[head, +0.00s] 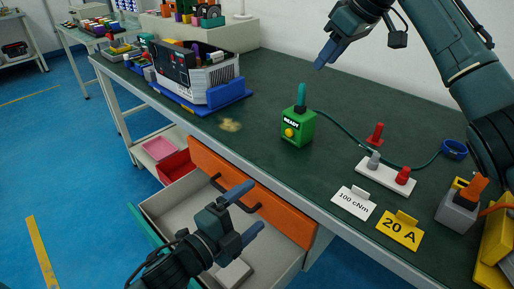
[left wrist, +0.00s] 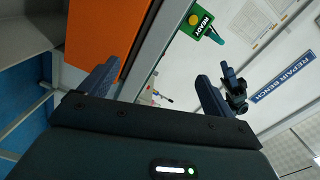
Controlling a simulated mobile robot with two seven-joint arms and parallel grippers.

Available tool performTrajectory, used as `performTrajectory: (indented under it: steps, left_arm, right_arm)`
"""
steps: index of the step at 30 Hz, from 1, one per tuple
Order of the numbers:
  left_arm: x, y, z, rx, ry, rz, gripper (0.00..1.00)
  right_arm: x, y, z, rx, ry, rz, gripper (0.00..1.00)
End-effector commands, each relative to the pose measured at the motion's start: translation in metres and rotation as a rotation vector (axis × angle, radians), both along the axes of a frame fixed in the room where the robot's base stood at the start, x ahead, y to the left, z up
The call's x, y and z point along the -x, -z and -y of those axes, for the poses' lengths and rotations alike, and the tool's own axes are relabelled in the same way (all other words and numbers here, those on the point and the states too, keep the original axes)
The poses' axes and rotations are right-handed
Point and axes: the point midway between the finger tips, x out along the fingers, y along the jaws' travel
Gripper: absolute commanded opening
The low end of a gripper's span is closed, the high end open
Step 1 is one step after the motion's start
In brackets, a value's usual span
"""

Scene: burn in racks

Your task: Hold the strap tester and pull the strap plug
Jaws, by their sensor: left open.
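The strap tester is a green box (head: 298,127) with a READY label and a yellow button, upright on the dark green bench top; it also shows in the left wrist view (left wrist: 201,24). The teal strap plug (head: 301,93) stands in its top, with a cord running right to a blue strap band (head: 454,148). My left gripper (head: 248,211) is open and empty over the open drawer, left of and nearer than the tester. My right gripper (head: 328,54) is up at the back, apart from the tester; its fingers are seen edge-on.
A white plate with posts (head: 383,178), a 100 cNm card (head: 354,201) and a yellow 20 A card (head: 400,230) lie right of the tester. A black-and-white machine (head: 196,72) stands left.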

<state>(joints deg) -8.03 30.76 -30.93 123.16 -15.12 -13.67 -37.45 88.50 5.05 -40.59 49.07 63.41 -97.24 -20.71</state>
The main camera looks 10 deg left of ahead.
Motion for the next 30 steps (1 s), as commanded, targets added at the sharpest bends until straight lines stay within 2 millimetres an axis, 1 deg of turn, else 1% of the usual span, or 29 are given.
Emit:
performTrajectory:
  steps: [1, 5, 8, 12, 13, 15, 18, 21, 23, 26, 30]
  left_arm:
    - [-0.014, -0.007, -0.001, -0.120, 0.020, 0.092, 0.89]
    - [-0.046, -0.020, -0.009, -0.425, 0.050, 0.316, 0.89]
    - [-0.072, -0.034, -0.021, -0.664, 0.056, 0.485, 0.89]
    - [-0.106, -0.056, -0.045, -0.985, 0.041, 0.697, 0.89]
    - [-0.111, -0.058, -0.044, -1.045, 0.043, 0.739, 0.89]
    - [-0.118, -0.055, -0.027, -1.185, 0.065, 0.851, 0.89]
    - [-0.127, -0.054, -0.016, -1.347, 0.080, 0.974, 0.89]
    - [-0.132, -0.053, -0.009, -1.449, 0.091, 1.053, 0.89]
    - [-0.134, -0.053, -0.006, -1.483, 0.093, 1.080, 0.89]
    - [-0.140, -0.053, -0.001, -1.505, 0.095, 1.098, 0.89]
    - [-0.155, -0.053, 0.011, -1.503, 0.094, 1.099, 0.89]
  right_arm:
    - [0.000, 0.000, 0.000, 0.000, 0.000, 0.000, 0.36]
    - [0.000, 0.000, 0.000, 0.000, 0.000, 0.000, 0.36]
    - [0.000, 0.000, 0.000, 0.000, 0.000, 0.000, 0.36]
    - [0.000, 0.000, 0.000, 0.000, 0.000, 0.000, 0.36]
    - [0.000, 0.000, 0.000, 0.000, 0.000, 0.000, 0.36]
    - [0.000, 0.000, 0.000, 0.000, 0.000, 0.000, 0.36]
    - [0.000, 0.000, 0.000, 0.000, 0.000, 0.000, 0.36]
    - [0.000, 0.000, 0.000, 0.000, 0.000, 0.000, 0.36]
    - [0.000, 0.000, 0.000, 0.000, 0.000, 0.000, 0.36]
    - [0.000, 0.000, 0.000, 0.000, 0.000, 0.000, 0.36]
    - [0.000, 0.000, 0.000, 0.000, 0.000, 0.000, 0.36]
